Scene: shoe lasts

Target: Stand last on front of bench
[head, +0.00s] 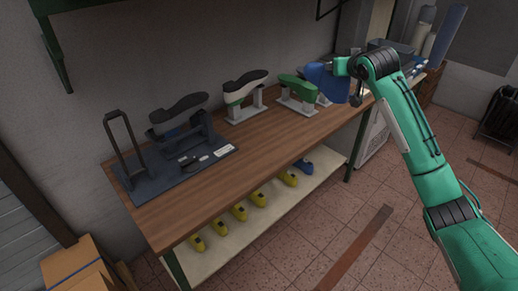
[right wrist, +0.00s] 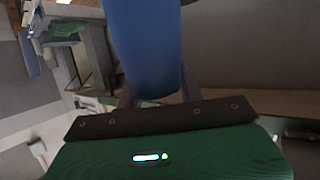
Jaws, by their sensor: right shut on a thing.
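My right gripper (head: 343,68) is at the far right part of the bench, shut on a blue last (head: 326,84). In the right wrist view the blue last (right wrist: 150,50) fills the space between the fingers, which are mostly hidden. The last seems to be at or just above a grey stand; I cannot tell whether they touch. The wooden bench (head: 255,150) runs along the wall, and its front strip is bare. My left gripper is not in view.
A green last (head: 299,86) and a black-and-white last (head: 245,88) sit on stands along the back. A dark fixture (head: 180,112) with a black sole stands at the left end. The lower shelf (head: 275,207) holds several yellow lasts (head: 240,212) and a blue one (head: 303,166).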

